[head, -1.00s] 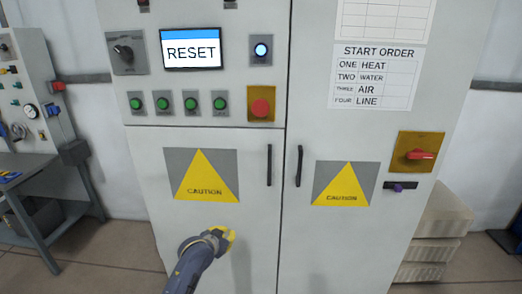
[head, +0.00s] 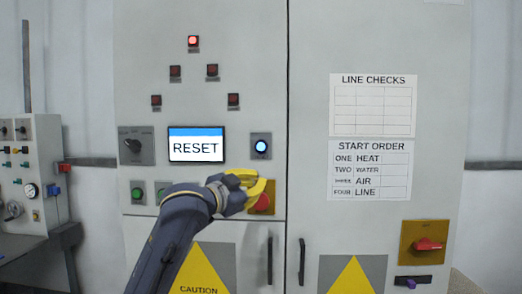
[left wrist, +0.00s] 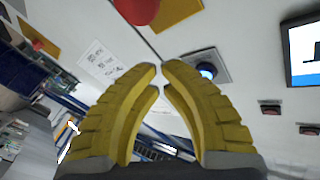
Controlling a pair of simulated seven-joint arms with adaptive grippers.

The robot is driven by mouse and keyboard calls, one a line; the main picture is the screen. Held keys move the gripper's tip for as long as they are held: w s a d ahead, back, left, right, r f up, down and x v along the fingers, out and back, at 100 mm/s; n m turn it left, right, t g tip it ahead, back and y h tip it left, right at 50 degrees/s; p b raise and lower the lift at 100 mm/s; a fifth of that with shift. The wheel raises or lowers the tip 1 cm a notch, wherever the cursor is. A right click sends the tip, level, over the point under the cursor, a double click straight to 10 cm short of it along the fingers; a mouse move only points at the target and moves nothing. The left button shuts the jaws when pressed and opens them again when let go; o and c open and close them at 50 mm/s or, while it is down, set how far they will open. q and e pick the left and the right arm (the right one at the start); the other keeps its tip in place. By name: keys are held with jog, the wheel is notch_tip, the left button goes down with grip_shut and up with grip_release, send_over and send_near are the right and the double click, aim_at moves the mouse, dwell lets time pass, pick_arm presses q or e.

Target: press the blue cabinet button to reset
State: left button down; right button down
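The blue cabinet button (head: 261,146) glows in a dark square plate right of the RESET screen (head: 196,145). It also shows in the left wrist view (left wrist: 207,72), just right of and beyond the fingertips. My left gripper (head: 259,182) is in front of the cabinet, a little below the blue button and apart from it in the picture. Its yellow fingers meet almost tip to tip in the left wrist view (left wrist: 160,68), with nothing between them. My right gripper is in neither view.
A red button (head: 262,203) on a yellow plate is partly hidden behind my gripper. Green buttons (head: 138,194) sit left of my arm. A dark selector knob (head: 133,146) is left of the screen. One red lamp (head: 193,41) is lit above. A red switch (head: 427,245) is at the right.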

aim_at(261, 146)
pick_arm(q)
jog(key=s+d+r+m+h, duration=0.1)
jog(key=s+r, duration=0.3)
jog(key=r, duration=0.5)
jog(key=shift+d+m+h, duration=0.4)
jog(key=shift+d+m, duration=0.2)
jog(key=shift+d, duration=0.1)
jog(key=shift+w+r, duration=0.1)
jog(key=shift+w+d, duration=0.15)
jog(key=shift+w, duration=2)
jog(key=shift+w+d, duration=0.15)
jog(key=shift+w, duration=1.95)
jog(key=c, duration=2.1)
grip_release()
grip_shut()
